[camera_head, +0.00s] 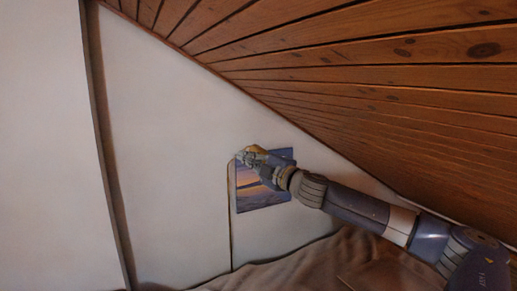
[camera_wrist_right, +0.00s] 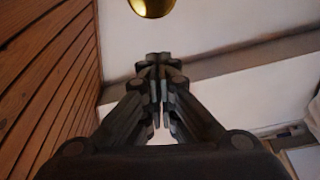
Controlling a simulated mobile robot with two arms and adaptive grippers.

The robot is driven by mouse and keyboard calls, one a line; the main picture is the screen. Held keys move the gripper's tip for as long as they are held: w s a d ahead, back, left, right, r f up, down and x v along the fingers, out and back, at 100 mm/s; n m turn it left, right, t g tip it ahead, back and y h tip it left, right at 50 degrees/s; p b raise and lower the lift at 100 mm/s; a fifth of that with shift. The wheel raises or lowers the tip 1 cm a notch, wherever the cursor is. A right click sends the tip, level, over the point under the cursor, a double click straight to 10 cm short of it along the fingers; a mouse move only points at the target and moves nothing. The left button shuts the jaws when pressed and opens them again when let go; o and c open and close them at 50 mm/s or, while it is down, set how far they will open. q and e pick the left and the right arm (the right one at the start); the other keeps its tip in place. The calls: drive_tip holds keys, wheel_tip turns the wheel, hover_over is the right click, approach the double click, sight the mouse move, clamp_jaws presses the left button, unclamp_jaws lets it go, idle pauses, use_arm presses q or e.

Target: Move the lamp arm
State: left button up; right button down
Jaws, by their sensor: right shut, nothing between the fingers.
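A shiny brass-coloured rounded piece, apparently part of the lamp (camera_wrist_right: 151,7), shows at the top edge of the right wrist view, cut off by the frame. In the head view a small brassy part of it (camera_head: 257,149) shows at my right gripper (camera_head: 242,157), against the wall. My right gripper also shows in the wrist view (camera_wrist_right: 160,62), with its fingers closed together and empty. The brass piece lies beyond the fingertips there, with a visible gap in the picture. The rest of the lamp and its arm cannot be made out. My left gripper is not in view.
A picture with a sunset scene (camera_head: 262,198) hangs on the white wall behind my right gripper. A thin dark cord-like line (camera_head: 230,225) runs down beside it. The sloped wooden ceiling (camera_head: 370,75) is close above my right arm. Brown bedding (camera_head: 330,262) lies below.

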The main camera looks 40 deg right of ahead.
use_arm(q)
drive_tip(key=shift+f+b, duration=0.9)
drive_tip(key=shift+b, duration=0.5)
use_arm(e)
drive_tip(key=shift+s+d+f, duration=0.15)
drive_tip(key=shift+d+f, duration=0.15)
drive_tip(key=shift+d, duration=0.5)
drive_tip(key=shift+s+d+f, duration=0.1)
drive_tip(key=shift+d+f, duration=0.15)
drive_tip(key=shift+d, duration=0.5)
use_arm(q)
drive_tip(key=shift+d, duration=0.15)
use_arm(e)
drive_tip(key=shift+r, duration=0.1)
